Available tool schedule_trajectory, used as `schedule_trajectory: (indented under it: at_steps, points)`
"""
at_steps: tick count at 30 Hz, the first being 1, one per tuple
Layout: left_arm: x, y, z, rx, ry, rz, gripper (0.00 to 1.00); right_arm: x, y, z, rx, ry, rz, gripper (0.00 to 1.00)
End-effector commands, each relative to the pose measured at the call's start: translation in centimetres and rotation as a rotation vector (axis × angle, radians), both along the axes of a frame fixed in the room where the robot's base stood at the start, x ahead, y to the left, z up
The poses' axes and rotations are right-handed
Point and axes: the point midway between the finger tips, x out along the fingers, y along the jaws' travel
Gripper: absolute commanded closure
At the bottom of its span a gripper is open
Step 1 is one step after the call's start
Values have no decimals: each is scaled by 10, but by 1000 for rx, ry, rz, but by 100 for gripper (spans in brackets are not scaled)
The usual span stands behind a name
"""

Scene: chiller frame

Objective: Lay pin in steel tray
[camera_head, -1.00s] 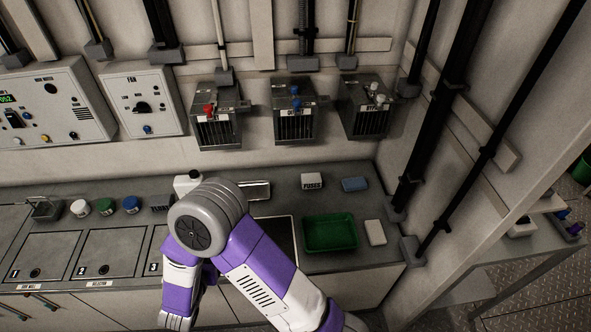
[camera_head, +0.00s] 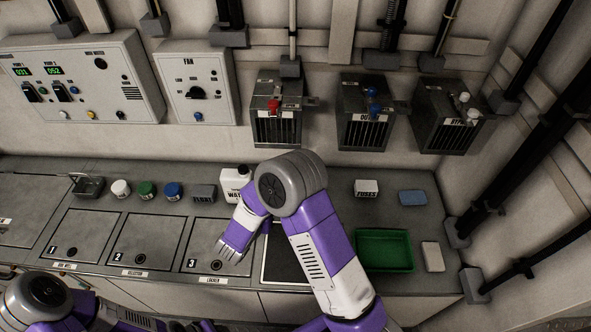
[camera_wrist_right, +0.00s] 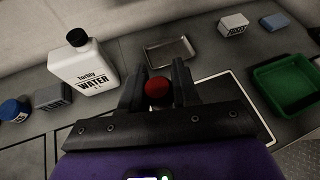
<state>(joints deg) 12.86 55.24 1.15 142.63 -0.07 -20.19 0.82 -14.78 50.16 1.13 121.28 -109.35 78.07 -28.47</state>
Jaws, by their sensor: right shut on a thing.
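In the right wrist view, my right gripper (camera_wrist_right: 157,92) is shut on the pin (camera_wrist_right: 156,87). Only the pin's round red end shows between the dark fingers; the rest is hidden. The steel tray (camera_wrist_right: 170,53) lies beyond the fingertips on the counter, shallow and empty, apart from the pin. In the head view my right arm covers the tray, and my right fingertips cannot be made out. My left arm shows at the bottom left of the head view, but its gripper is out of view.
A white water bottle (camera_wrist_right: 84,62) stands left of the tray. A dark mat with a pale border (camera_head: 287,255), a green tray (camera_head: 384,250), a fuses box (camera_head: 366,188) and a blue block (camera_head: 412,197) are on the counter. Numbered lids (camera_head: 147,243) lie left.

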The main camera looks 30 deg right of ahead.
Motion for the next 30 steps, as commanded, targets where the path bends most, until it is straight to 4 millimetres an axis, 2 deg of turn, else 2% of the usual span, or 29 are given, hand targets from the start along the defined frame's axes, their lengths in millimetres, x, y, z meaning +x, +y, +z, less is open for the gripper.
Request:
schedule_trajectory:
  at_steps: [1,3,5,9,12,15,18,20,24,30]
  points:
    - [-1,0,-21,0,2,0,57,20,-13,-29,-14,44,26,99]
    - [-1,0,-38,-1,3,0,57,50,-30,-54,-40,118,96,99]
    - [-2,0,-52,0,3,0,57,75,-47,-72,-69,180,164,99]
    - [-2,0,-80,0,3,0,57,123,-95,-104,-156,317,329,99]
    - [-2,0,-98,0,2,0,57,148,-133,-121,-227,399,449,99]
    - [-1,0,-113,0,2,0,57,164,-169,-134,-298,462,554,99]
    - [-2,0,-122,0,2,0,57,173,-194,-141,-353,503,635,99]
    - [-2,0,-125,0,2,0,57,176,-204,-142,-376,516,668,99]
    - [-1,0,-127,0,2,0,57,179,-213,-143,-401,532,707,99]
    - [-1,0,-126,0,2,0,57,179,-213,-142,-402,532,709,99]
